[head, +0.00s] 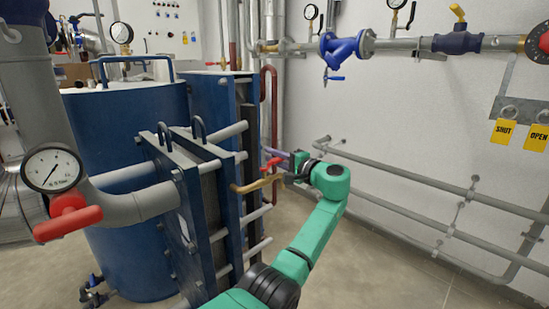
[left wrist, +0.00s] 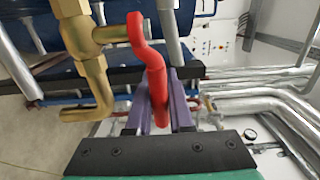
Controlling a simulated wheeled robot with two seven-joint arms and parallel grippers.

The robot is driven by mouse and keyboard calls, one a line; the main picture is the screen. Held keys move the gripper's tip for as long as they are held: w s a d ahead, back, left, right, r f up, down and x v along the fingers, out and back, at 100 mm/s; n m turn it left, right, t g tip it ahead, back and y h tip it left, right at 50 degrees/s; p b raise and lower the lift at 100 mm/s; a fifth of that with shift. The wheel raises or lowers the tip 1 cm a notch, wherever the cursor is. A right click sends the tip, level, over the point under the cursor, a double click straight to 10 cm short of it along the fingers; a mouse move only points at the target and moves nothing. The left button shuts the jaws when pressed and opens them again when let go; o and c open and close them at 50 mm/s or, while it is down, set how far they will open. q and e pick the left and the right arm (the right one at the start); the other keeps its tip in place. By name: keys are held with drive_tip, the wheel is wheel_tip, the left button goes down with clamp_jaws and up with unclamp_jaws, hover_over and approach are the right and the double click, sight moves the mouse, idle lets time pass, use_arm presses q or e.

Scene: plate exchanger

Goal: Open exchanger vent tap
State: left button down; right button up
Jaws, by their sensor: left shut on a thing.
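The inner contact is partly hidden by the lever. My right gripper is not in view.
A large grey pipe with a pressure gauge (head: 52,170) and a red-handled valve (head: 68,217) stands close at left. Grey wall pipes (head: 400,178) run along the right. Yellow SHUT (head: 503,131) and OPEN (head: 537,137) tags hang at far right. Floor at lower right is clear.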

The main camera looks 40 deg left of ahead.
use_arm(q)
drive_tip(key=shift+r, duration=0.15)
drive_tip(key=c, duration=0.8)
unclamp_jaws()
drive_tip(key=shift+a, duration=0.1)
drive_tip(key=s+d+b, duration=0.1)
drive_tip(key=d, duration=1.3)
drive_tip(key=shift+s+d, duration=0.15)
drive_tip(key=shift+d, duration=0.05)
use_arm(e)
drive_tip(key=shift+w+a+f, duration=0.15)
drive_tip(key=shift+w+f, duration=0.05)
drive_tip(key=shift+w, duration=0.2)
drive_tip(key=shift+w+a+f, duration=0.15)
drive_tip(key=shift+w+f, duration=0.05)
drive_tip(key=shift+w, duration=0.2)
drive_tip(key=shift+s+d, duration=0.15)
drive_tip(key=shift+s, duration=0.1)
